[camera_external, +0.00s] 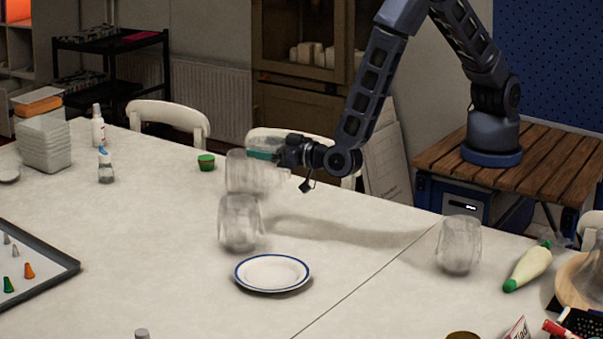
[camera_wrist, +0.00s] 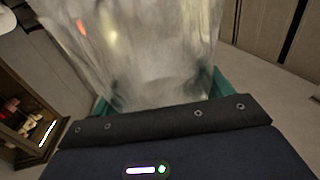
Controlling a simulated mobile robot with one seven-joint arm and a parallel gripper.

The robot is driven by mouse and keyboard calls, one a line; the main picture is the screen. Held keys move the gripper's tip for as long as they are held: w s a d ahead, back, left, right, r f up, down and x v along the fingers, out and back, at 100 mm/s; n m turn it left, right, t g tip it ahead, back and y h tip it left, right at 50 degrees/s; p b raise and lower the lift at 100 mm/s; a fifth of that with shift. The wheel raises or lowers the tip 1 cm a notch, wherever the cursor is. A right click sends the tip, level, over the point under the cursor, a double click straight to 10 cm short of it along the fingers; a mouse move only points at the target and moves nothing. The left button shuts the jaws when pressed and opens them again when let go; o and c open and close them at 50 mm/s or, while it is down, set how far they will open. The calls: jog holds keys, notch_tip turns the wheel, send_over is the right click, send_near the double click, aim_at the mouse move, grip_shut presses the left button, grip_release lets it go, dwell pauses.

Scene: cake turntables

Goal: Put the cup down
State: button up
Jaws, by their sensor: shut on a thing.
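My gripper (camera_external: 262,155) is shut on a clear, cloudy cup (camera_external: 243,172) over the left-middle of the table. The held cup looks tipped onto its side. In the wrist view this cup (camera_wrist: 140,45) fills the space between the teal fingers, which are partly hidden behind it. A second clear cup (camera_external: 240,224) stands on the table just below the held one in the picture; I cannot tell whether the two touch. A third clear cup (camera_external: 459,246) stands on the right part of the table.
A white plate with a blue rim (camera_external: 272,272) lies in front of the second cup. A green tub (camera_external: 206,161) and bottles (camera_external: 98,125) stand behind to the left. A piping bag (camera_external: 528,267) lies at right. The table's centre right is clear.

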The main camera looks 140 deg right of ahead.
notch_tip(320, 180, up, 9)
jog(key=w+a+n+t+y, duration=0.95)
jog(key=w+a+t, duration=0.35)
jog(key=w+a, duration=0.75)
jog(key=w+a+n+y, duration=0.2)
jog(key=a+n+y, duration=1)
jog(key=a, duration=1.8)
notch_tip(320, 180, down, 19)
jog(key=m+y, duration=0.1)
jog(key=y, duration=0.1)
jog(key=shift+s+d+f+m+t, duration=0.15)
jog(key=shift+d+f+m+t, duration=0.05)
jog(key=shift+m+t, duration=0.15)
jog(key=o, duration=1.5)
jog(key=shift+f, duration=0.15)
